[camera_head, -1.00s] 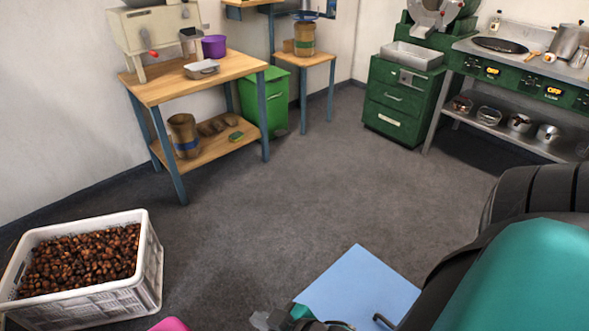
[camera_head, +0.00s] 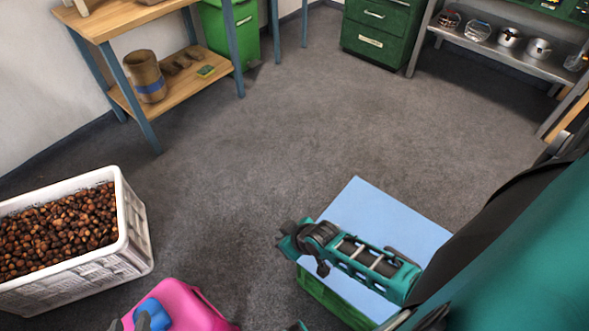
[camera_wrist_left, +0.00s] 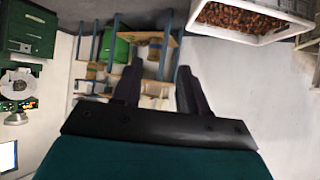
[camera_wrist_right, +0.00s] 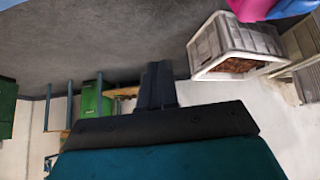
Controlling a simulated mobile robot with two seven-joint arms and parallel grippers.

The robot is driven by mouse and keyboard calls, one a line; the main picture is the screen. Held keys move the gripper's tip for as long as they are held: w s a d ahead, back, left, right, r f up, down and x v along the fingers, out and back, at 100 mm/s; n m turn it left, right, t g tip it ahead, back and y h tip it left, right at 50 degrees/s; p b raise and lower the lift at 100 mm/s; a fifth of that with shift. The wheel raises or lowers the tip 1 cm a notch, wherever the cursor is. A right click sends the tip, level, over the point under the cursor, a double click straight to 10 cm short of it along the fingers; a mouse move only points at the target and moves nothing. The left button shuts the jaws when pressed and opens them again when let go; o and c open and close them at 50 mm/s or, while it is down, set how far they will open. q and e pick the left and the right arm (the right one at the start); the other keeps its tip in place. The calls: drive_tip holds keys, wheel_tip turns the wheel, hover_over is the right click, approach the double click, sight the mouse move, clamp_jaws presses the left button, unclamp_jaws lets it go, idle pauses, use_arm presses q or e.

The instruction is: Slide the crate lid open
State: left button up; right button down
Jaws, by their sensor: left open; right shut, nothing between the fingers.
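A flat light-blue lid (camera_head: 365,205) lies over a green crate (camera_head: 328,298) at the lower middle of the head view. The lid covers the top, so the inside is hidden. My right gripper (camera_head: 285,240) is shut and empty at the lid's left edge, its arm crossing over the lid. I cannot tell whether it touches the lid. It also shows shut in the right wrist view (camera_wrist_right: 157,75). My left gripper (camera_wrist_left: 156,72) is open and empty in its wrist view.
A white crate of chestnuts (camera_head: 125,235) stands on the floor at left. A pink container (camera_head: 190,308) with a blue item (camera_head: 153,312) is at the bottom. A wooden workbench (camera_head: 110,22) and green drawers (camera_head: 375,30) stand behind. The middle floor is clear.

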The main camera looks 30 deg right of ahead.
drive_tip(key=w+d+f+g+b, duration=0.1)
drive_tip(key=w+d+f+b, duration=0.15)
drive_tip(key=f+b, duration=0.35)
drive_tip(key=w+d+f+g+h+b, duration=0.1)
drive_tip(key=w+f+b, duration=0.3)
drive_tip(key=f, duration=0.4)
drive_tip(key=w+d+f+g+b, duration=0.25)
drive_tip(key=f+b, duration=0.25)
drive_tip(key=f, duration=0.3)
use_arm(q)
wheel_tip(320, 180, down, 9)
drive_tip(key=w+d+p, duration=0.2)
drive_tip(key=shift+f+h, duration=0.2)
drive_tip(key=shift+h, duration=0.1)
use_arm(e)
drive_tip(key=s, duration=0.2)
drive_tip(key=s+r+t, duration=0.1)
drive_tip(key=shift+s+d, duration=0.15)
drive_tip(key=shift+d, duration=0.1)
use_arm(q)
drive_tip(key=shift+d, duration=0.1)
